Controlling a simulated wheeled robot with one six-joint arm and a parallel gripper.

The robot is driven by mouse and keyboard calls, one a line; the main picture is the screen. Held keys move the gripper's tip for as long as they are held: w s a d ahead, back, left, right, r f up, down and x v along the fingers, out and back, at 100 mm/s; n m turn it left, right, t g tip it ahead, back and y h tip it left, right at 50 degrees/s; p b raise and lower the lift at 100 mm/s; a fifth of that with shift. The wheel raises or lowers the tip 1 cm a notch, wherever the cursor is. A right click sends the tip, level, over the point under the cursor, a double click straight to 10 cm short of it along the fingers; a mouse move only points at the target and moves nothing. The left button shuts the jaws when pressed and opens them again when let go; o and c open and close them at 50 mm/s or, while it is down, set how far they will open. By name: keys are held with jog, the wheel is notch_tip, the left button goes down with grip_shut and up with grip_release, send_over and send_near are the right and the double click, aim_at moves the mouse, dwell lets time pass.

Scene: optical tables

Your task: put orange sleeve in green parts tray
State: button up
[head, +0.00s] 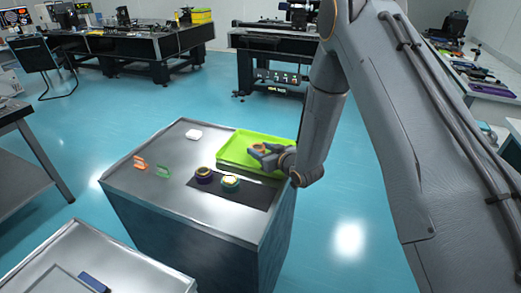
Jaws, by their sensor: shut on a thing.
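My gripper (256,152) is over the green parts tray (228,158), at the back right of the grey cabinet top. It is shut on the orange sleeve (259,147), a small orange patch between the fingers. My fingers and wrist hide part of the sleeve and the right part of the tray. I cannot tell whether the sleeve touches the tray floor.
An orange bracket-like part (141,163) and a green one (163,172) stand at the left of the cabinet top (150,200). A white block (193,134) lies at the back. A dark round part (204,174) and a pale-topped one (230,182) sit on a dark mat (262,192).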

jog(key=o, duration=1.2)
jog(key=shift+c, duration=0.2)
jog(key=shift+r, duration=0.15)
jog(key=b+v, duration=0.2)
jog(key=v, duration=1)
jog(key=shift+w+d, duration=0.1)
jog(key=shift+d, duration=0.15)
jog(key=s+d+r+m+g+h, duration=0.2)
jog(key=s+d+m+g+h, duration=0.45)
jog(key=s+d, duration=0.7)
jog(key=s+d+r+g+h, duration=0.2)
jog(key=s+r+g, duration=0.1)
jog(key=s, duration=0.7)
jog(key=shift+g, duration=0.65)
jog(key=shift+m, duration=0.25)
